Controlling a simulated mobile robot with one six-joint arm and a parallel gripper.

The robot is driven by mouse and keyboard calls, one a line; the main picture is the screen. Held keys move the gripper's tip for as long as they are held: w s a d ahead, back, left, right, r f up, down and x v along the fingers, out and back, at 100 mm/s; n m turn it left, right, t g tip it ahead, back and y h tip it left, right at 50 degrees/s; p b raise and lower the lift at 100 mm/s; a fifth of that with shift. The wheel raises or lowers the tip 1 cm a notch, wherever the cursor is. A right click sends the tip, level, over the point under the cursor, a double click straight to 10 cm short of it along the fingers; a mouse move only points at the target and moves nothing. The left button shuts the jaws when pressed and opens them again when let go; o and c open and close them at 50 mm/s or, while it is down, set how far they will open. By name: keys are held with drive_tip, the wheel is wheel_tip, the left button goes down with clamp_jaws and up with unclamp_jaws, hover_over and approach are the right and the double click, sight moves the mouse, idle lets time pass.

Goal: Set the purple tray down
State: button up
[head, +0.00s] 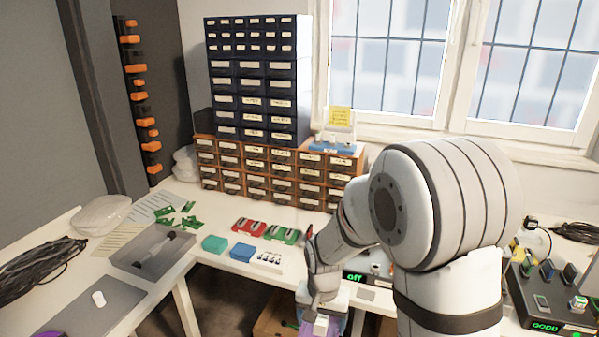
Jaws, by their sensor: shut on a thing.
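My gripper (318,298) is at the lower middle of the head view, pointing down in front of the table's front edge. It is shut on the purple tray (306,329), of which only a small purple part shows below the fingers at the bottom edge of the picture. A small white piece shows at the tray, just under the gripper. My arm and the picture's edge hide most of the tray, so its tilt and what lies under it cannot be told.
Teal (214,244) and blue (243,252) boxes, red and green trays (281,234) and a black box reading "off" (355,278) are on the table near my gripper. A grey mat (93,303) at left holds a white piece. A device (550,303) stands at right.

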drive_tip(key=w+d+f+n, duration=0.3)
drive_tip(key=w+d+f, duration=0.3)
drive_tip(key=d+f, duration=0.3)
drive_tip(key=shift+d, duration=0.3)
drive_tip(key=shift+f, duration=0.1)
